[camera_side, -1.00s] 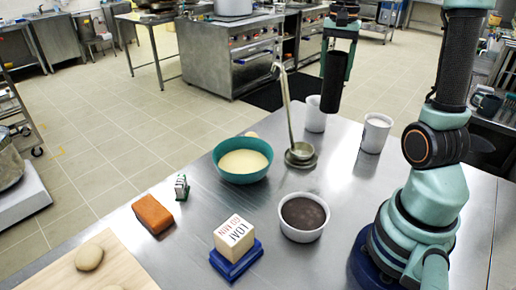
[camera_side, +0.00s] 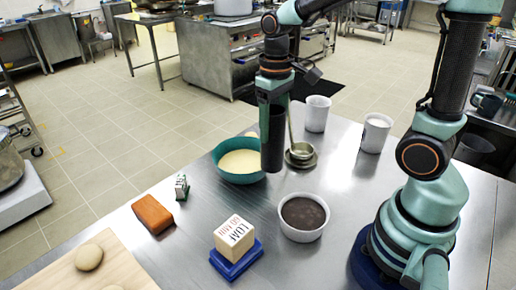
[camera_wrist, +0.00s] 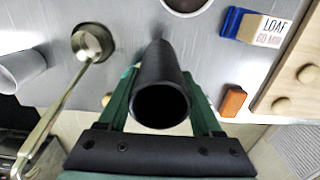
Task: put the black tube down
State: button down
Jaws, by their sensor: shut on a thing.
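The black tube (camera_side: 272,148) is held upright in my gripper (camera_side: 271,98), over the middle of the steel table between the teal bowl and the white bowl of dark contents. In the wrist view the tube (camera_wrist: 160,62) points away from the camera, its open near end facing me, with the green fingers shut on either side of it. Whether its lower end touches the table is hard to tell; it appears to be above it.
Near the tube are the teal bowl (camera_side: 224,172), a ladle on its rest (camera_side: 301,162) and the white bowl (camera_side: 303,235). A lettered block (camera_side: 235,240) on a blue base, an orange-brown block (camera_side: 153,214) and white cups (camera_side: 317,113) stand around. Bare steel (camera_side: 215,205) lies front left.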

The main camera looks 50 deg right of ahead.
jog(key=d, duration=0.6)
jog(key=a, duration=0.6)
jog(key=s+d+r+m, duration=0.2)
jog(key=d+r+m, duration=0.1)
jog(key=d+m, duration=0.4)
jog(key=s+d+r+m, duration=0.2)
jog(key=d+r+m, duration=0.2)
jog(key=d, duration=0.7)
jog(key=s+d+r+m, duration=0.2)
jog(key=d+r+m, duration=0.2)
jog(key=d+m, duration=0.5)
jog(key=shift+s+d+m, duration=0.15)
jog(key=shift+d+m, duration=0.15)
jog(key=shift+d, duration=0.3)
jog(key=shift+f, duration=0.15)
